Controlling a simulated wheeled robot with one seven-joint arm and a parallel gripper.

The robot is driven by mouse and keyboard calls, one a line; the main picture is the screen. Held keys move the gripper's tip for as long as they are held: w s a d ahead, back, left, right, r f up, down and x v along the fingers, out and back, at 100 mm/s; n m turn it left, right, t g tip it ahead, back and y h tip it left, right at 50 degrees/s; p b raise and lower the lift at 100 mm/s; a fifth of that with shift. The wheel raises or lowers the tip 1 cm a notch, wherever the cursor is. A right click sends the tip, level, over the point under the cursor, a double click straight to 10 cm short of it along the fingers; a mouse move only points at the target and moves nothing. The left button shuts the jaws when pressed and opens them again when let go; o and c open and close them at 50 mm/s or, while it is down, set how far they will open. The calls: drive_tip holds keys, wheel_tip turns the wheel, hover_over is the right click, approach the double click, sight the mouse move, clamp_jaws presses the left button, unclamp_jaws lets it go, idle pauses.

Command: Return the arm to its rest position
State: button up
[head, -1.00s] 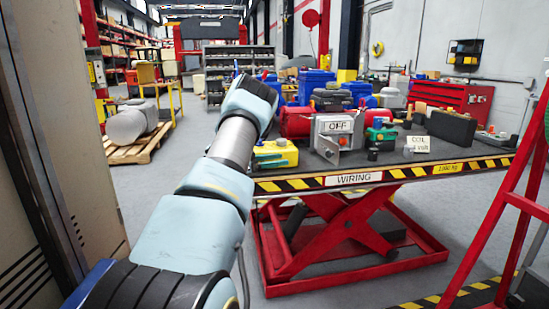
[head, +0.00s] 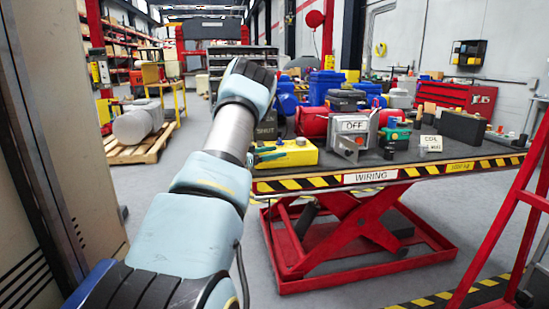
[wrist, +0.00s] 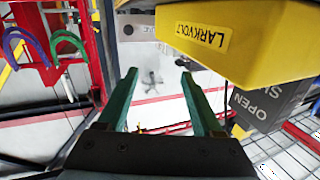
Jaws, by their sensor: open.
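My gripper (wrist: 160,80) is open in the wrist view, with its two green fingers apart and nothing between them. The yellow box (wrist: 270,42) labelled LARKVOLT is close by, above and to the right of the fingers. A grey block (wrist: 265,105) marked OPEN is below that box. In the head view my arm is raised and reaches forward on the left of the table. Its green fingers show partly beside the yellow box (head: 290,154); the rest of the gripper is hidden behind my arm.
The lift table (head: 450,160) carries a grey switch box (head: 352,135) reading OFF and several actuator parts. A red ladder-like frame (head: 510,230) stands at right. A tall cabinet (head: 45,160) is close at left.

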drive_tip(key=w+a+r+n+t+y, duration=0.2)
drive_tip(key=a+r+n+t+y, duration=0.3)
drive_tip(key=y, duration=0.2)
drive_tip(key=s+a+n+g+y+p, duration=0.2)
drive_tip(key=s+a+n+y, duration=0.3)
drive_tip(key=s+y, duration=0.15)
drive_tip(key=s+d+f+g, duration=0.1)
drive_tip(key=s+g, duration=0.2)
drive_tip(key=s, duration=0.8)
drive_tip(key=s+d+f+n+g+y, duration=0.1)
drive_tip(key=s+g, duration=0.3)
drive_tip(key=s, duration=0.8)
drive_tip(key=s+d+f+g, duration=0.1)
drive_tip(key=s+f+g, duration=0.2)
drive_tip(key=s, duration=0.9)
drive_tip(key=shift+d+y+p, duration=0.35)
